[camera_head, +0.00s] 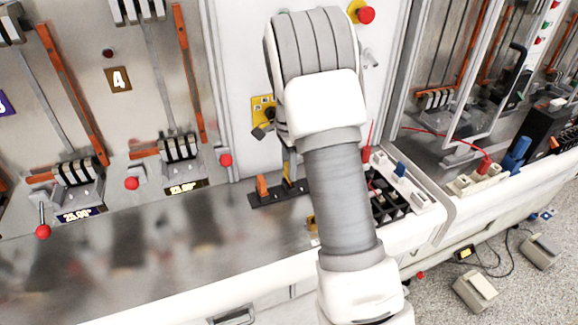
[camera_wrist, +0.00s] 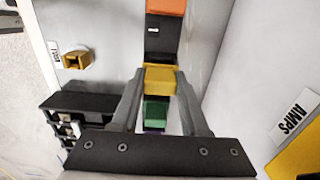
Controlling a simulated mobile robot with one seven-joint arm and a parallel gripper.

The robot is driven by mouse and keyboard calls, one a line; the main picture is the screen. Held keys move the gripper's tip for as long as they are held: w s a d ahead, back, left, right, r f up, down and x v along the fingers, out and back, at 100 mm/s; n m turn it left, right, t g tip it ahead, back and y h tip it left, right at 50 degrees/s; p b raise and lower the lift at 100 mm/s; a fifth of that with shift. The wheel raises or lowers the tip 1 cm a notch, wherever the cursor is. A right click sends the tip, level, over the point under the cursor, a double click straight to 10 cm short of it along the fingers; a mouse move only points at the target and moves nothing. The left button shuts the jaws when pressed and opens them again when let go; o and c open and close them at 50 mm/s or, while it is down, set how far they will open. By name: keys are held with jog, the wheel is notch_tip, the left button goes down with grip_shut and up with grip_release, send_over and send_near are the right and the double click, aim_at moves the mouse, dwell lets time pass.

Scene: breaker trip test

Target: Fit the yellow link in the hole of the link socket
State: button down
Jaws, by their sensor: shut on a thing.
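My gripper (camera_wrist: 160,85) has its two fingers on either side of the yellow link (camera_wrist: 160,78) and is shut on it. The yellow link is in line with a black rack (camera_wrist: 162,38), between an orange link (camera_wrist: 165,6) and a green link (camera_wrist: 157,112). I cannot tell whether it is seated or slightly raised. A small yellow block with a dark opening (camera_wrist: 77,60), which looks like the link socket, stands apart to the left in the wrist view. In the head view, my arm hides most of the gripper; the black rack (camera_head: 265,198) shows left of the arm.
A black compartment tray (camera_wrist: 85,104) lies at lower left in the wrist view. A wall panel with levers and red knobs (camera_head: 226,160) rises behind the bench. A white AMPS label (camera_wrist: 292,114) is at right in the wrist view. The metal bench top (camera_head: 170,235) is clear at left.

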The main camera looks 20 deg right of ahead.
jog(key=shift+f+b, duration=0.65)
jog(key=shift+f, duration=0.55)
jog(key=shift+c, duration=1.7)
grip_release()
jog(key=shift+r, duration=0.1)
notch_tip(320, 180, up, 17)
jog(key=shift+r, duration=0.2)
